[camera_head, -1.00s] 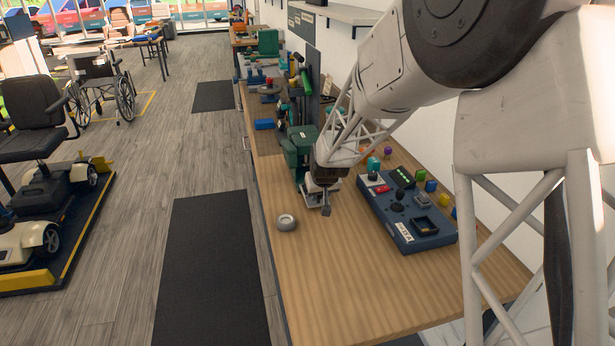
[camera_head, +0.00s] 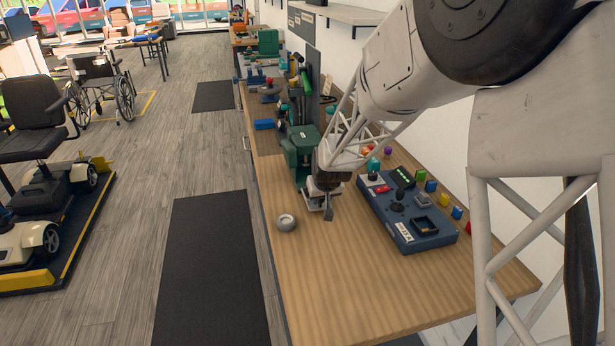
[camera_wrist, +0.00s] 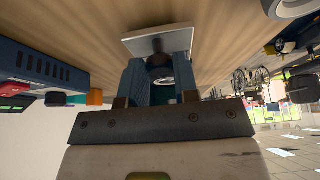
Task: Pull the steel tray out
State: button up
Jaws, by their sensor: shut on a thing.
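The steel tray (camera_head: 313,205) is a small pale plate at the foot of the green machine (camera_head: 300,148) on the wooden bench. In the wrist view the tray (camera_wrist: 160,42) shows as a light slab just beyond my fingertips. My gripper (camera_head: 327,190) is low over the bench, at the tray's near side. In the wrist view my gripper's two blue fingers (camera_wrist: 160,68) are closed around a dark round part by the tray. The exact contact is partly hidden by the fingers. A dark block (camera_head: 328,214) sticks out below my gripper.
A blue control box (camera_head: 405,215) with a joystick stands close to the right. The wooden bench (camera_head: 350,285) is clear towards the front.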

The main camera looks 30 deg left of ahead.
jog(key=shift+w+a, duration=0.1)
jog(key=shift+w, duration=0.05)
dwell(0.7)
jog(key=o, duration=1.4)
jog(key=shift+c, duration=0.2)
jog(key=shift+r, duration=0.15)
jog(key=shift+r, duration=2.85)
jog(key=shift+d, duration=0.25)
